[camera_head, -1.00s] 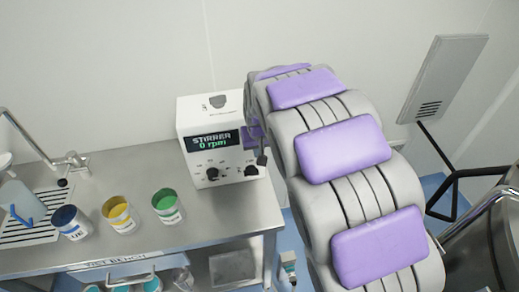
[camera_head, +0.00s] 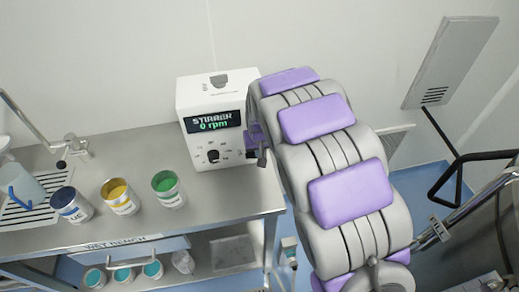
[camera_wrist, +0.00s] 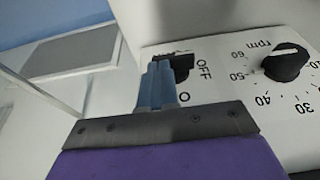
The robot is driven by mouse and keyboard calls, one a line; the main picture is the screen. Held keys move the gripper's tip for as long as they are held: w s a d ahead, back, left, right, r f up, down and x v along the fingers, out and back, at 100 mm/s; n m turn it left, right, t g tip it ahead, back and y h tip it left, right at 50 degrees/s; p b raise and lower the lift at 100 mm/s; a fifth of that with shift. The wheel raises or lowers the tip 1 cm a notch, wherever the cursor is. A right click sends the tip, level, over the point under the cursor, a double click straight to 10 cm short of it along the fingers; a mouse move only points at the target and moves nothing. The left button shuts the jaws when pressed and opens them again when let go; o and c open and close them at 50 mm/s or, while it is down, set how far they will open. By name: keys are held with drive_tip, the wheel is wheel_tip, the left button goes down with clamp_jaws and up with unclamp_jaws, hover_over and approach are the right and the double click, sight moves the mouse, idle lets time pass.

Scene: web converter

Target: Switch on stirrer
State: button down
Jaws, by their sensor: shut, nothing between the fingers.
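The stirrer (camera_head: 210,95) is a white box at the right end of the bench, and its display (camera_head: 213,122) reads "STIRRER 0 rpm". Its black rpm dial (camera_wrist: 286,62) shows at the right in the wrist view and on the panel in the head view (camera_head: 213,156). A black switch knob (camera_wrist: 183,62) with "OFF" beside it is partly hidden behind my fingers. My gripper (camera_wrist: 158,82) is shut and empty, with its blue-grey fingertips at the knob's left side. I cannot tell whether they touch it. My gripper in the head view (camera_head: 262,158) is at the panel's right edge.
The wet bench (camera_head: 235,196) holds blue (camera_head: 72,205), yellow (camera_head: 120,196) and green (camera_head: 168,188) paint cans left of the stirrer. A sink tap (camera_head: 75,147) and a jug (camera_head: 24,185) stand farther left. Metal equipment (camera_head: 470,240) is at the right.

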drive_tip(key=shift+w+d+f+g+y, duration=0.1)
drive_tip(key=shift+d+f+g+y, duration=0.1)
drive_tip(key=shift+y, duration=0.4)
drive_tip(key=shift+w+d+f+g+y, duration=0.1)
drive_tip(key=shift+d+y, duration=0.1)
drive_tip(key=shift+y, duration=0.4)
drive_tip(key=y, duration=0.1)
drive_tip(key=y+b, duration=0.1)
drive_tip(key=shift+w+d+f+m+g+y, duration=0.1)
drive_tip(key=shift+d+f+m+g+y, duration=0.2)
drive_tip(key=shift+d+m+g, duration=0.1)
drive_tip(key=shift+d+f+y+b, duration=0.1)
drive_tip(key=shift+f+y+b, duration=0.05)
drive_tip(key=shift+y+b, duration=0.25)
drive_tip(key=shift+w+d+f, duration=0.1)
drive_tip(key=shift+d+f, duration=0.2)
drive_tip(key=shift+f, duration=0.4)
idle(0.4)
drive_tip(key=shift+f, duration=0.1)
drive_tip(key=shift+d+f+b, duration=0.1)
drive_tip(key=shift+f+b, duration=0.25)
drive_tip(key=shift+f, duration=0.4)
idle(1.3)
